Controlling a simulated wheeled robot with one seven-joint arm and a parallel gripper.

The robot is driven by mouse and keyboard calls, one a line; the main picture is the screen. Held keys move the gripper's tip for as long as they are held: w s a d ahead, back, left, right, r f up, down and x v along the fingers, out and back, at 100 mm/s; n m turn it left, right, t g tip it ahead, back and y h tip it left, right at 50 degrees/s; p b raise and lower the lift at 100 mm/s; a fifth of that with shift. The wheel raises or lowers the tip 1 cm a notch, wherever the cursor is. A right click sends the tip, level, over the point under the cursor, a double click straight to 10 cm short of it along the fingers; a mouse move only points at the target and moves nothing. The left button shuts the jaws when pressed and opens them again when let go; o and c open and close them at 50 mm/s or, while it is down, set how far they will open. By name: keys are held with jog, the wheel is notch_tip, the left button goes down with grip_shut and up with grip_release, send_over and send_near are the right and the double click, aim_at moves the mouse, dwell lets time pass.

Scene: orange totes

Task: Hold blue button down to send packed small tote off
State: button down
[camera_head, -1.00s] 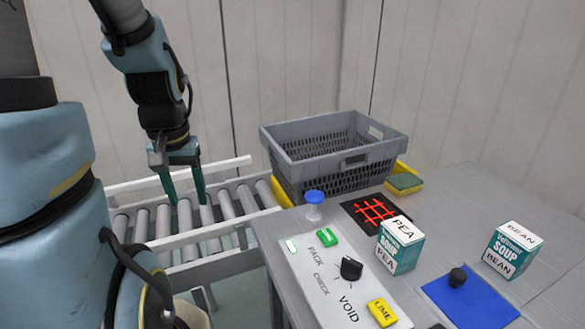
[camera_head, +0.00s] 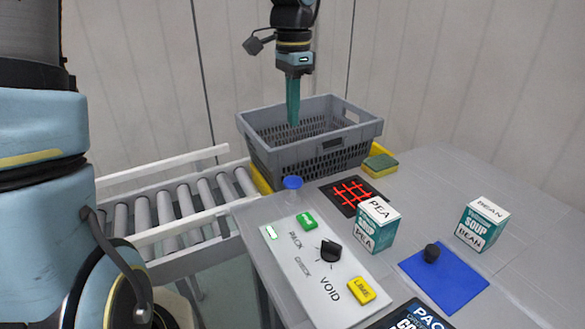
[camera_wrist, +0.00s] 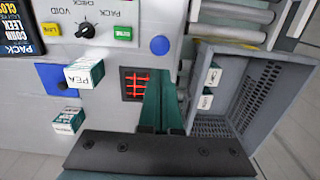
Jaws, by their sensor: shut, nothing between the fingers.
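The blue button (camera_head: 292,182) stands on a clear stem at the far left corner of the worktop; it also shows in the wrist view (camera_wrist: 160,45). The grey tote (camera_head: 310,158) sits behind it by the roller conveyor. In the wrist view the tote (camera_wrist: 283,72) holds white-and-teal boxes (camera_wrist: 209,87) along one side. My gripper (camera_head: 293,124) is shut and empty, pointing down, and appears over the tote in the head view. In the wrist view its teal fingers (camera_wrist: 163,85) lie between the red grid and the tote, apart from the button.
The roller conveyor (camera_head: 184,208) runs to the left. A white panel (camera_head: 312,268) carries a green button (camera_head: 307,220), a black knob (camera_head: 330,251) and a yellow button (camera_head: 361,290).

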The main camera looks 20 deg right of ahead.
aim_at(292, 179)
jog(key=shift+f, duration=0.1)
notch_tip(292, 179, down, 14)
jog(key=shift+r+p, duration=0.1)
jog(key=shift+p, duration=1.15)
